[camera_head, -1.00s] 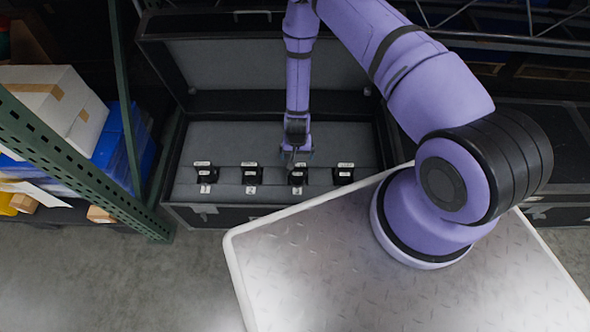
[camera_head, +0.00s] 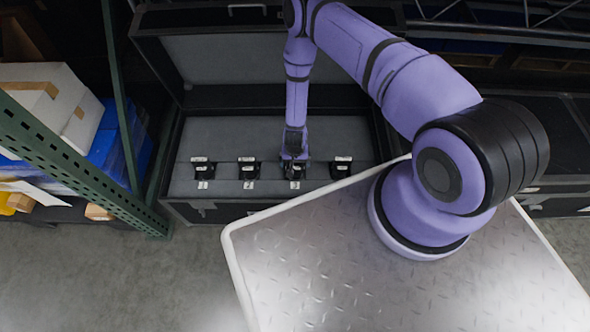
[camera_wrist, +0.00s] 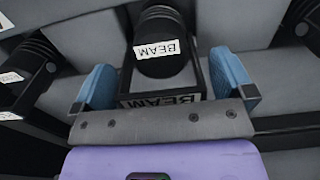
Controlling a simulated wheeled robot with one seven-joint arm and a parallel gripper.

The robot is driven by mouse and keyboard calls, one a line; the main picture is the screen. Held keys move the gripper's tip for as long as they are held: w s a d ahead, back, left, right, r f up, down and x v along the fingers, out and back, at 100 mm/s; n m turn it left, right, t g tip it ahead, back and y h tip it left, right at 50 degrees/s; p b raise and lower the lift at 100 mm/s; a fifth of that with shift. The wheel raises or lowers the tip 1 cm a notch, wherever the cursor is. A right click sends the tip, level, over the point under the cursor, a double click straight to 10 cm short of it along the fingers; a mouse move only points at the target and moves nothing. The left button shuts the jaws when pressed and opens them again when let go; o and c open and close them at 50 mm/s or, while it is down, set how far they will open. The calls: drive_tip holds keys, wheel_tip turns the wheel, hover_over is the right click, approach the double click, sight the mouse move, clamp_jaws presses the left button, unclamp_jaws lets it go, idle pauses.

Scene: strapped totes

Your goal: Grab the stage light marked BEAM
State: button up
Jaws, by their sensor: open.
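The stage light marked BEAM (camera_wrist: 160,42) is a black fixture with white BEAM labels in the wrist view, upside down there. My gripper (camera_wrist: 166,85) is open, with one blue finger on each side of this light; I cannot tell if either finger touches it. In the head view my gripper (camera_head: 294,158) is over the third light from the left (camera_head: 295,174), and partly hides it. The lights sit in a row in a grey foam-lined case (camera_head: 270,138).
Neighbouring black lights stand close by on both sides, at the left (camera_head: 203,168), second (camera_head: 249,169) and right (camera_head: 342,167). The case's raised lid (camera_head: 240,62) is behind. A green shelf post (camera_head: 80,160) stands left. A metal platform (camera_head: 330,265) is in front.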

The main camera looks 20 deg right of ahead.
drive_tip(key=c, duration=1.7)
